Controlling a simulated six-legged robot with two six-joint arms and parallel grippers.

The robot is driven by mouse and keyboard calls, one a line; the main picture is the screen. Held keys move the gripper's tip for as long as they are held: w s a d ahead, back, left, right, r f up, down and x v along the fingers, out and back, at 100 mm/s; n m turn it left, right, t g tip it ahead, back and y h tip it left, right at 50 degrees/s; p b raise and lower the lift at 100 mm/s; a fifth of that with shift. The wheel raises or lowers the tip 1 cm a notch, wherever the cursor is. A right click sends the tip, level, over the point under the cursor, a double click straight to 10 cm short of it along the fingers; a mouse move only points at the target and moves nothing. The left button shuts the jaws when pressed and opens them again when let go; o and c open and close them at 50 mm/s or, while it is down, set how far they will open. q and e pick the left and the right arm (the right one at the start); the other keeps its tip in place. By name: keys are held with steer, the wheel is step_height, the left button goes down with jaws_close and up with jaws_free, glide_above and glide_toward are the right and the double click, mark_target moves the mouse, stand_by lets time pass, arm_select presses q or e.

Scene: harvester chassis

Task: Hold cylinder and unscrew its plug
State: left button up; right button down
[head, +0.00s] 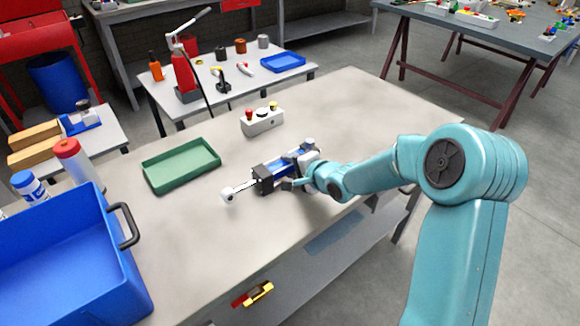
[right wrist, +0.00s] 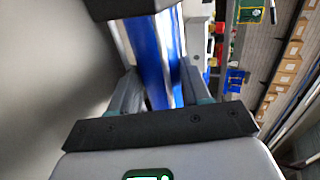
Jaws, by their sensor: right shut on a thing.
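The cylinder (head: 280,170) lies on the light workbench, with a blue body, a black block and a rod ending in a pale round eye at its left. Its blue body also shows in the right wrist view (right wrist: 146,50). My right gripper (head: 293,184) is at the cylinder's right part; in the right wrist view its two fingers (right wrist: 158,92) stand on either side of the blue body and are shut on it. A pale end piece (head: 309,143) shows at the cylinder's far right end; I cannot tell if it is the plug. My left gripper is not in view.
A green tray (head: 181,166) and a white control box with knobs (head: 262,122) stand behind the cylinder. A blue crate (head: 75,262) with a dark handle is at the left. The bench (head: 210,235) is clear in front of the cylinder.

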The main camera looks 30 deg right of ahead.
mark_target(292, 166)
step_height(292, 166, up, 9)
steer(key=p, duration=0.3)
steer(key=shift+w, duration=0.1)
step_height(292, 166, up, 11)
steer(key=p, duration=0.8)
steer(key=shift+r, duration=0.2)
